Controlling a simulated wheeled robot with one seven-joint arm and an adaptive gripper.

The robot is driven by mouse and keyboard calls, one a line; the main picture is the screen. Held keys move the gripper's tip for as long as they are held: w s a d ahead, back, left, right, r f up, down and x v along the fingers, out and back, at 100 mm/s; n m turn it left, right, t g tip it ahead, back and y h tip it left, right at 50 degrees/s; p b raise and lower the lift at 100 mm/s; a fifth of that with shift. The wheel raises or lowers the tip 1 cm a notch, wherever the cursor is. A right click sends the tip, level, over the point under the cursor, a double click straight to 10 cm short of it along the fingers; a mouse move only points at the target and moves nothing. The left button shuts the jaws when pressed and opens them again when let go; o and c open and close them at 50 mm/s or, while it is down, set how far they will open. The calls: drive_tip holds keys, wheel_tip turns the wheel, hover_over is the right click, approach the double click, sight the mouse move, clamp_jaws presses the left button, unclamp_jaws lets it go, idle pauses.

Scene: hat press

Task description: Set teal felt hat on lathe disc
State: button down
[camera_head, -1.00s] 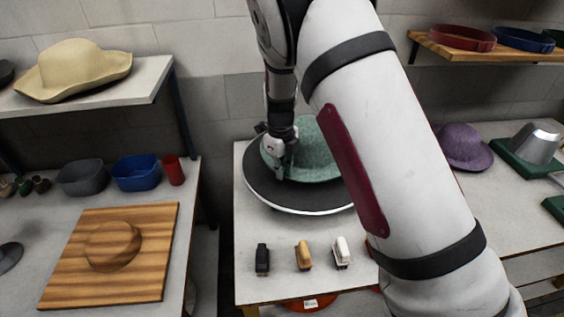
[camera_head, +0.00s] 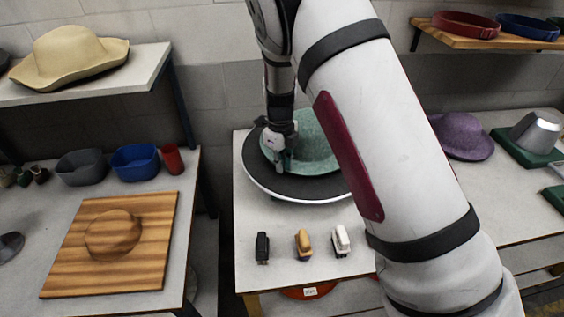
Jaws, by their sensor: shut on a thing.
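The teal felt hat (camera_head: 315,146) is over the dark round lathe disc (camera_head: 262,176) on the middle table, partly hidden behind my arm. My gripper (camera_head: 281,163) points down at the hat's left side and is shut on its edge. The hat's brim looks level and low over the disc. I cannot tell whether it touches the disc or hovers just above it. The disc's pale rim (camera_head: 300,200) shows at the front, and its right part is hidden by my arm.
Black (camera_head: 262,247), tan (camera_head: 303,244) and white (camera_head: 341,240) brushes stand in front of the disc. A wooden board (camera_head: 150,215) with a round block, bowls (camera_head: 136,162) and a red cup (camera_head: 172,158) are left. A purple hat (camera_head: 462,136) is right.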

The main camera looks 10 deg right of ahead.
drive_tip(key=shift+f, duration=0.6)
drive_tip(key=c, duration=1.6)
unclamp_jaws()
drive_tip(key=shift+c, duration=0.2)
